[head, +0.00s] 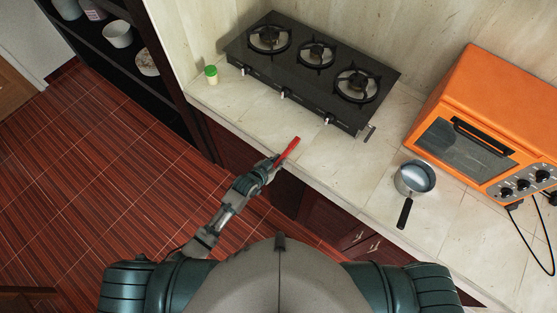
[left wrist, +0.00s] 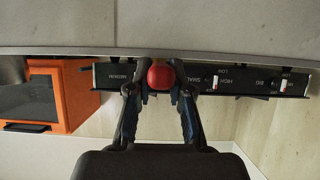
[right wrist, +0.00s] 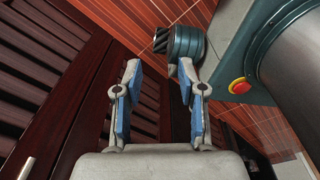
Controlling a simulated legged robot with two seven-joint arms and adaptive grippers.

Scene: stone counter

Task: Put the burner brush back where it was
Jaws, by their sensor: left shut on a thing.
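The red burner brush (head: 288,151) is in my left gripper (head: 271,165), at the front edge of the counter in the head view. It points up and to the right over the counter, short of the stove. In the left wrist view its round red end (left wrist: 161,76) sits between the two fingers, which are shut on it. My right gripper (right wrist: 160,90) is open and empty in the right wrist view, beside dark cabinet doors. It does not show in the head view.
A black three-burner stove (head: 312,72) stands at the back of the stone counter. A green-lidded jar (head: 211,74) is left of it. A saucepan (head: 414,178) and an orange toaster oven (head: 490,125) are on the right. Bare counter (head: 255,115) lies before the stove.

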